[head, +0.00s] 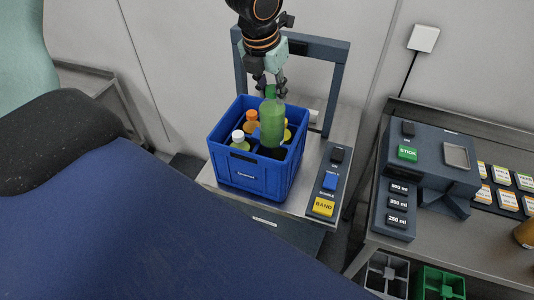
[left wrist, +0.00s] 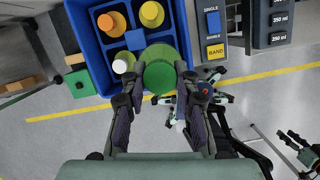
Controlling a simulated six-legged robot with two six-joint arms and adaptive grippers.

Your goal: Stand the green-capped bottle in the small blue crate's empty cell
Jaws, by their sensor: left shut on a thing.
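The small blue crate (head: 246,175) stands on a metal table in the head view; its rim also shows in the left wrist view (left wrist: 88,62). My left gripper (head: 270,90) is shut on the upper part of the green bottle (head: 272,125). The bottle is upright at the crate's front right cell, whose dark inside shows below it. I cannot tell if its base touches the floor of the cell. In the left wrist view its round green cap (left wrist: 160,77) lies between the fingers. At the lower right edge there, a dark, pronged part may be my right gripper (left wrist: 303,146).
Bottles with white (head: 238,136), orange (head: 252,115) and yellow (head: 286,124) caps fill the crate's other cells. A dark frame (head: 341,85) rises behind the crate. A button panel (head: 329,183) stands close on its right.

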